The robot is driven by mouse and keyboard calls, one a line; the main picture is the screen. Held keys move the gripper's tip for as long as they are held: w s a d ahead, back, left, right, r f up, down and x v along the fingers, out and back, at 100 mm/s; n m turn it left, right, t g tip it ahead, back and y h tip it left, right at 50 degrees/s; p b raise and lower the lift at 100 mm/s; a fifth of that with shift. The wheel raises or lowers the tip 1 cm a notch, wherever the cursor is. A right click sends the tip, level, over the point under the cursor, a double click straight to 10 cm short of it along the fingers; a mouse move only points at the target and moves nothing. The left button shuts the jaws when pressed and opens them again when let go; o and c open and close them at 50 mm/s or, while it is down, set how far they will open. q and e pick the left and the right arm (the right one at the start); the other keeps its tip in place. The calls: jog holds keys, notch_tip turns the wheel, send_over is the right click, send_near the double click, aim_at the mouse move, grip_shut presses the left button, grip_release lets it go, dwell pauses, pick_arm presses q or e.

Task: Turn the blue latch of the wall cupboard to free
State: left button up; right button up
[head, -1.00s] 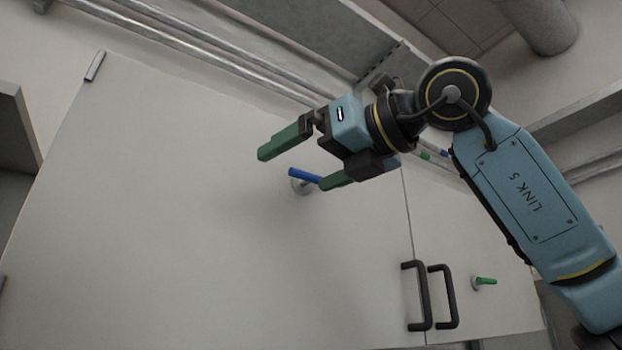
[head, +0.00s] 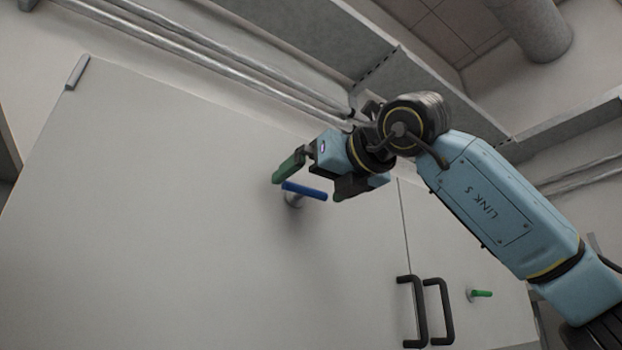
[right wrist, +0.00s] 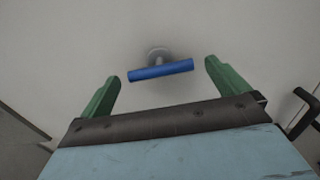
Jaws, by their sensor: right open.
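The wall cupboard (head: 180,230) has a pale door with a blue latch (head: 305,191), a bar on a round grey mount. In the head view the bar points to the right, dipping slightly. My right gripper (head: 308,186) is open at the latch, with one green finger at the bar's left end and the other finger mostly hidden behind the gripper body. In the right wrist view the latch (right wrist: 160,71) lies crosswise between the two green fingers (right wrist: 160,85), with gaps at both ends. My left gripper is not in view.
Two black handles (head: 411,312) (head: 438,312) flank the gap between the doors. A green latch (head: 482,293) sits on the right door. Metal pipes (head: 220,65) and a grey beam (head: 310,35) run above the cupboard, close to my right arm.

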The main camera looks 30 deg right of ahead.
jog(key=shift+w+a, duration=0.1)
jog(key=shift+w, duration=0.75)
jog(key=shift+c, duration=0.4)
jog(key=c, duration=1.3)
jog(key=shift+o, duration=0.2)
jog(key=shift+a, duration=0.1)
